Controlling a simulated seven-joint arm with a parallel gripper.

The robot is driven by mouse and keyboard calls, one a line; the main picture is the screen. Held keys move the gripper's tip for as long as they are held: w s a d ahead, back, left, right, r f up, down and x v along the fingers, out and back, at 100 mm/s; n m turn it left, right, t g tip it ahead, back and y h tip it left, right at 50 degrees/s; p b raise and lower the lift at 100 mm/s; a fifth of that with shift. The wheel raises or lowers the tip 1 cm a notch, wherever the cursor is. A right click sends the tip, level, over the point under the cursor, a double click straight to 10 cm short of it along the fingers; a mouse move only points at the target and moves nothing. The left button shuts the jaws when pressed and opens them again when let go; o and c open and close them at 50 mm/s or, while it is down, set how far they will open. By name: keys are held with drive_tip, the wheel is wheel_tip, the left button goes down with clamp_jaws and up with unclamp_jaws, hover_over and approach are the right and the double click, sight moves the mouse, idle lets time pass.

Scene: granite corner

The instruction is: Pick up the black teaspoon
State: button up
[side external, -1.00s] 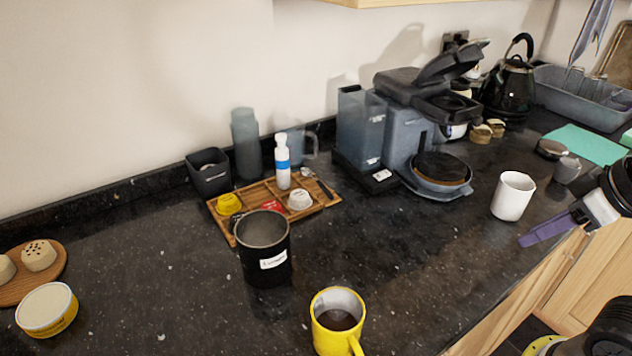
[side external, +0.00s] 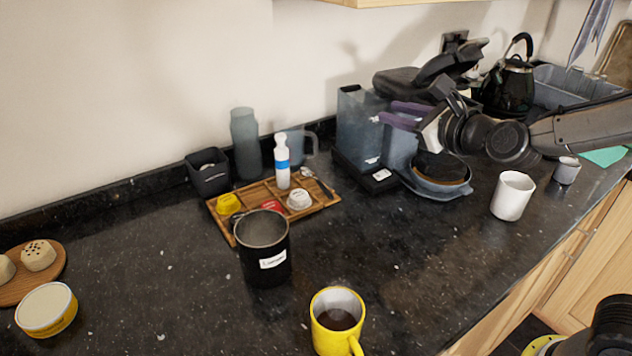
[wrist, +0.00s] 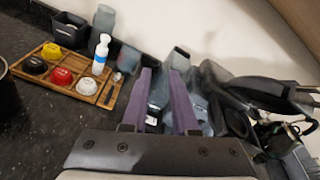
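A teaspoon (side external: 319,182) with a dark handle and a paler bowl lies at the right end of the wooden tray (side external: 228,229). The teaspoon also shows in the wrist view (wrist: 112,88), left of my fingers. My gripper (side external: 387,111) is in front of the coffee machine, above the counter and to the right of the teaspoon. Its two purple fingers are apart with nothing between them, as the wrist view (wrist: 162,73) also shows.
The tray holds a white-and-blue bottle (side external: 282,160) and several coloured pods. A black canister (side external: 264,265) stands in front of it. The coffee machine (side external: 398,150) and its water tank (side external: 361,130) stand right of the tray. A white mug (side external: 512,196) and a yellow mug (side external: 337,322) stand nearer the front.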

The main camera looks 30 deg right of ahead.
drive_tip(key=w+a+f+m+h, duration=0.25)
drive_tip(key=f+m, duration=0.25)
drive_tip(key=f, duration=0.5)
drive_tip(key=n+g+y, duration=0.2)
approach(324, 188)
drive_tip(key=v, duration=0.3)
drive_tip(key=shift+s+a+r, duration=0.1)
drive_tip(key=shift+s, duration=0.25)
drive_tip(key=shift+w+a, duration=0.2)
drive_tip(key=shift+w, duration=0.05)
drive_tip(key=x, duration=0.8)
drive_tip(key=shift+d, duration=0.1)
drive_tip(key=shift+r+x, duration=0.15)
drive_tip(key=shift+x, duration=1.15)
drive_tip(key=shift+r+x, duration=0.15)
drive_tip(key=shift+x, duration=1.15)
drive_tip(key=shift+w+d, duration=0.1)
drive_tip(key=shift+d, duration=0.1)
clamp_jaws()
